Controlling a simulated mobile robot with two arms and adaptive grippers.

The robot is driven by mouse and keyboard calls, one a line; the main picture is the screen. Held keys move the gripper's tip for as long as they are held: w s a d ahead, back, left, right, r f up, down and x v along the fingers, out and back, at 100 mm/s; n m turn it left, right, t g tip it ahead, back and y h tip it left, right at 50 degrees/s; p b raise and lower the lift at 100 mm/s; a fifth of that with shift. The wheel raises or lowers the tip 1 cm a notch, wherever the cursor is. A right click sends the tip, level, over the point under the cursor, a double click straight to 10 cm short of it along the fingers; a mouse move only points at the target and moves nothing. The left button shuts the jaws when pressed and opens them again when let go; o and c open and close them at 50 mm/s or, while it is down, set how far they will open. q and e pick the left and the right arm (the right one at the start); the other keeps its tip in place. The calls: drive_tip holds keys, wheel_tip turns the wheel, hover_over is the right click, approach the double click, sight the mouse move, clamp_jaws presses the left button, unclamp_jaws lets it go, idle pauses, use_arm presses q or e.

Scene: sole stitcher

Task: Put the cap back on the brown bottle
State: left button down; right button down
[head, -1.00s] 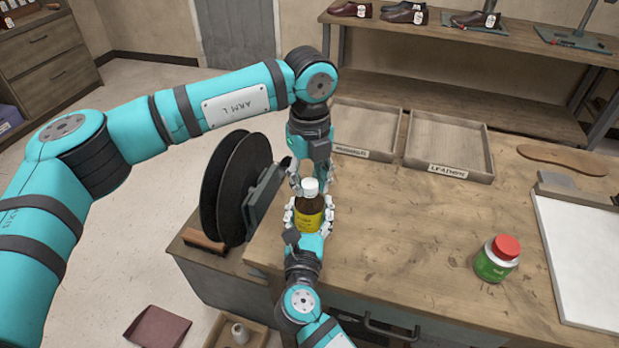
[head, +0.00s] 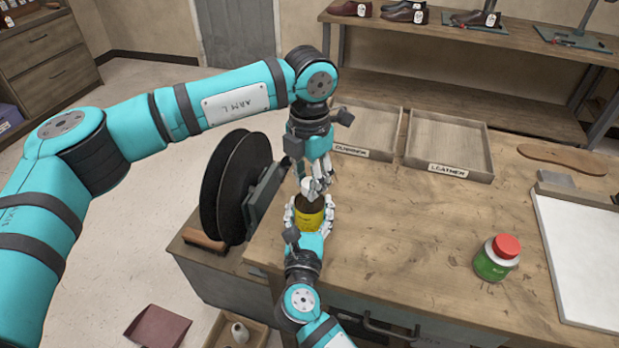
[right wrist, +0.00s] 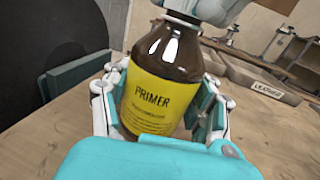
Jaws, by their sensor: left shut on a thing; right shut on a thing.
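The brown bottle (head: 309,215), with a yellow PRIMER label, stands upright in my right gripper (head: 309,222) at the table's left edge. In the right wrist view the bottle (right wrist: 165,85) fills the middle, with the right gripper's fingers on both sides of it. My left gripper (head: 314,186) comes down from above and is shut on the white cap (head: 311,186) at the bottle's mouth. The cap is mostly hidden by the fingers. A white edge (right wrist: 182,17) shows at the neck top in the right wrist view. I cannot tell whether the cap is seated.
A green jar with a red lid (head: 496,258) stands on the table to the right. A tray labelled LEATHER (head: 449,145) and another tray (head: 366,130) lie behind. A large black reel (head: 235,187) is close on the left. The table's middle is clear.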

use_arm(q)
drive_tip(key=m, duration=0.6)
drive_tip(key=shift+m, duration=0.4)
drive_tip(key=m, duration=0.6)
drive_tip(key=shift+m, duration=0.4)
drive_tip(key=c, duration=1)
unclamp_jaws()
drive_tip(key=shift+r, duration=2.25)
drive_tip(key=shift+c, duration=0.3)
